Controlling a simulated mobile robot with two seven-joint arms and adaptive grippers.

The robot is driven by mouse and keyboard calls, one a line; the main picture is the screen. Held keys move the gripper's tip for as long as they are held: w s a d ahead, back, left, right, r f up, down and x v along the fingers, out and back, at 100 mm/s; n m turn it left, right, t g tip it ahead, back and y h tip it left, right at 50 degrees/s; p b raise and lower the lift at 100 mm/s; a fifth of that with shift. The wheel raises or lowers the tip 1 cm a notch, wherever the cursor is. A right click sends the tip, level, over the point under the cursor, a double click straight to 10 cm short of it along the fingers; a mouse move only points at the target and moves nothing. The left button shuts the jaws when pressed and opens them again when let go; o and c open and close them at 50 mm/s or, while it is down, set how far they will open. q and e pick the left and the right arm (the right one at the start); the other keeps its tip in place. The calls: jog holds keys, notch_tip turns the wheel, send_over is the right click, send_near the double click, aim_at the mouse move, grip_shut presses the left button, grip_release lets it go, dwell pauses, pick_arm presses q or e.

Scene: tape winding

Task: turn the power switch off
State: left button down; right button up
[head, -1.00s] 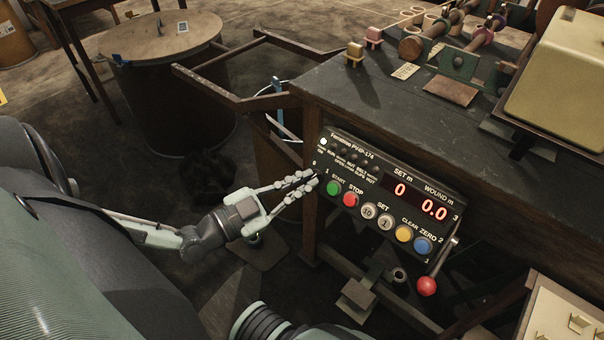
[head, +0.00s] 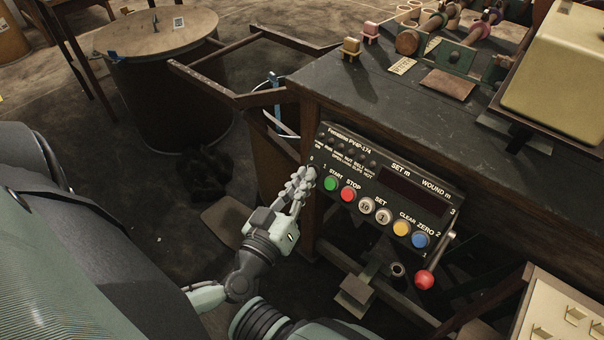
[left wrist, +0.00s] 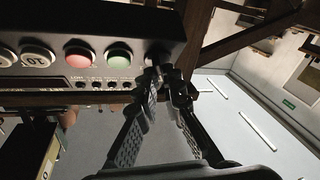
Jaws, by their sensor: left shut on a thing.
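The control panel (head: 385,190) is fixed to the front of the bench, with its SET and WOUND display (head: 416,190) dark. The power switch (left wrist: 157,56) is at the panel's end beside the green START button (head: 331,184); in the head view my fingers hide it. My left gripper (head: 305,178) is at that end of the panel, shut on the switch. In the left wrist view its fingertips (left wrist: 168,78) close around the switch's small stem. My right gripper is out of view.
A red-knobbed lever (head: 425,280) sticks out at the panel's right end. The red STOP button (head: 348,194) and other buttons lie close to the gripper. A wooden frame (head: 225,90) and a round drum (head: 160,40) stand left of the bench.

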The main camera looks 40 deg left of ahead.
pick_arm(q)
jog(key=shift+n+g+y, duration=0.5)
jog(key=shift+n+y, duration=0.2)
jog(key=shift+n, duration=0.7)
jog(key=c, duration=1.7)
grip_release()
jog(key=shift+d, duration=0.1)
jog(key=v, duration=1.2)
jog(key=shift+r, duration=0.1)
